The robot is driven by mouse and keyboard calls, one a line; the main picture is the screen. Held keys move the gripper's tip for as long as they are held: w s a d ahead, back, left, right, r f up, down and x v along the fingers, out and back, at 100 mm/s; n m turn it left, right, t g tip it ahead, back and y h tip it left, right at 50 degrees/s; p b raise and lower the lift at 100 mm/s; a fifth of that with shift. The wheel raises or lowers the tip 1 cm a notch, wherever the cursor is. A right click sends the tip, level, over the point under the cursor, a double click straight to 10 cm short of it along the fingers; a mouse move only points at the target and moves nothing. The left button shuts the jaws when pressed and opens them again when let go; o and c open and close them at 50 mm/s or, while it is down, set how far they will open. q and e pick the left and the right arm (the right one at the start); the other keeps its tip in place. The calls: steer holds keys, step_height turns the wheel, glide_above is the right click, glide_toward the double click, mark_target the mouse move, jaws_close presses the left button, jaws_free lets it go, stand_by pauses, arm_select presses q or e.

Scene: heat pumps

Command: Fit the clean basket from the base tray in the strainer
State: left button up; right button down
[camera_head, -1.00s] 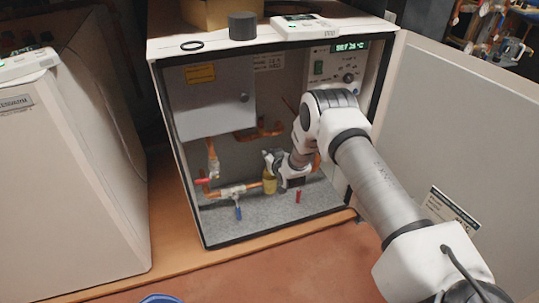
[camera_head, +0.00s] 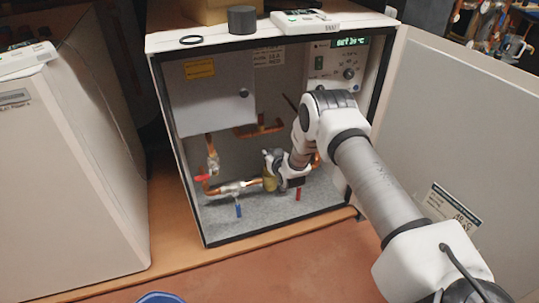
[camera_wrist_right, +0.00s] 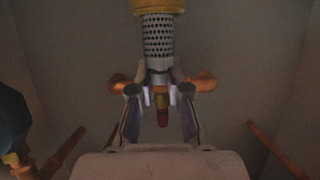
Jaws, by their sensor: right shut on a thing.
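The basket (camera_wrist_right: 158,40) is a perforated, light metal cylinder in the right wrist view. My right gripper (camera_wrist_right: 160,82) is shut on its plain end. The basket's far end meets a yellow brass part (camera_wrist_right: 160,6), which looks like the strainer body; I cannot tell how far it is inside. In the head view my right gripper (camera_head: 272,160) is inside the open cabinet, close to the brass strainer (camera_head: 269,184) on the copper pipe. The basket is too small to make out there. The base tray cannot be clearly told apart from the cabinet's grey floor (camera_head: 265,213). My left gripper is out of view.
A blue-handled valve (camera_head: 238,210) and a red-handled valve (camera_head: 203,177) sit left of the strainer. A red handle (camera_head: 298,194) stands to the right. The open door (camera_head: 450,130) flanks my arm. A black cylinder (camera_head: 241,20) and a ring (camera_head: 191,39) lie on top.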

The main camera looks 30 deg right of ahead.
steer(key=shift+f, duration=0.15)
steer(key=shift+f+b, duration=0.5)
steer(key=shift+f, duration=0.1)
steer(key=shift+f, duration=0.1)
steer(key=shift+f+b, duration=0.45)
steer(key=shift+f, duration=0.15)
steer(key=shift+f, duration=0.1)
steer(key=shift+f+b, duration=0.45)
